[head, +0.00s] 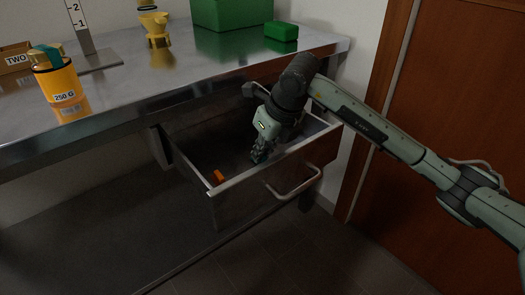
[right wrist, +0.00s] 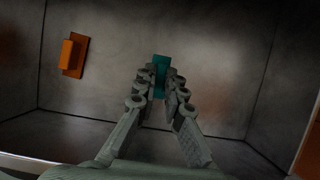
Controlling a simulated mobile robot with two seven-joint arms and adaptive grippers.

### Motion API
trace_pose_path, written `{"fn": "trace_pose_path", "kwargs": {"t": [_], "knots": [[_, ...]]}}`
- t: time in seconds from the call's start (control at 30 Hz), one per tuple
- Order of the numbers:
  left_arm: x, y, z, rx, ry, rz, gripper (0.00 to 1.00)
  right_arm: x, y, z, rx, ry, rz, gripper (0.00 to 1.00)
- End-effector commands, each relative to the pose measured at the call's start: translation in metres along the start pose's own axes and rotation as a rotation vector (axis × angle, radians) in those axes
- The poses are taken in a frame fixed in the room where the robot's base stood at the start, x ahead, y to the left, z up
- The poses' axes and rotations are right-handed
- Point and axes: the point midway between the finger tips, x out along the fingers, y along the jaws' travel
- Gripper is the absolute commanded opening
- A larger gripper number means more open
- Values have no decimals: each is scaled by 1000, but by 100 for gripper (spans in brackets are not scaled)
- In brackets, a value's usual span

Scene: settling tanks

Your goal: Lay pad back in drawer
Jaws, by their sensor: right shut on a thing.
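The drawer (head: 251,176) under the metal counter is pulled open. My right gripper (head: 259,156) reaches down into it, near its front right part. In the right wrist view my right gripper (right wrist: 160,84) is shut on a teal pad (right wrist: 161,63), which shows between and beyond the fingertips. I cannot tell whether the pad touches the drawer floor (right wrist: 215,85). In the head view the pad is hidden by the gripper. My left gripper is not in view.
An orange block-shaped thing (right wrist: 74,55) lies in the drawer; it also shows in the head view (head: 218,176). On the counter (head: 190,85) stand a yellow jar (head: 56,82), a yellow stand (head: 156,35) and green boxes (head: 281,31). A brown door (head: 440,95) is at right.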

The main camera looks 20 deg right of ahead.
Motion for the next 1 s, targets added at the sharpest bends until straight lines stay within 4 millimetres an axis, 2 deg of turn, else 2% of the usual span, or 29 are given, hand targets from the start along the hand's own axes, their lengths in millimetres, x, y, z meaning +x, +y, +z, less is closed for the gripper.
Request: {"fn": "trace_pose_path", "kwargs": {"t": [0.17, 0.2, 0.37, 0.77, 0.87, 1.0], "knots": [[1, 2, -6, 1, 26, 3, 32, 1, 0, 0, 0, 0, 0, 0], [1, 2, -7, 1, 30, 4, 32, 1, 0, 0, 0, 0, 0, 11], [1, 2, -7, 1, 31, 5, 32, 1, 0, 0, 0, 0, 0, 30], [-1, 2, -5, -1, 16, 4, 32, -1, 0, 0, 0, 0, 0, 30], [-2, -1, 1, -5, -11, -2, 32, -17, 0, 2, 0, -5, 0, 30], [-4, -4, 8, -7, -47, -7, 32, -48, 0, 2, -1, -5, -2, 30]]}}
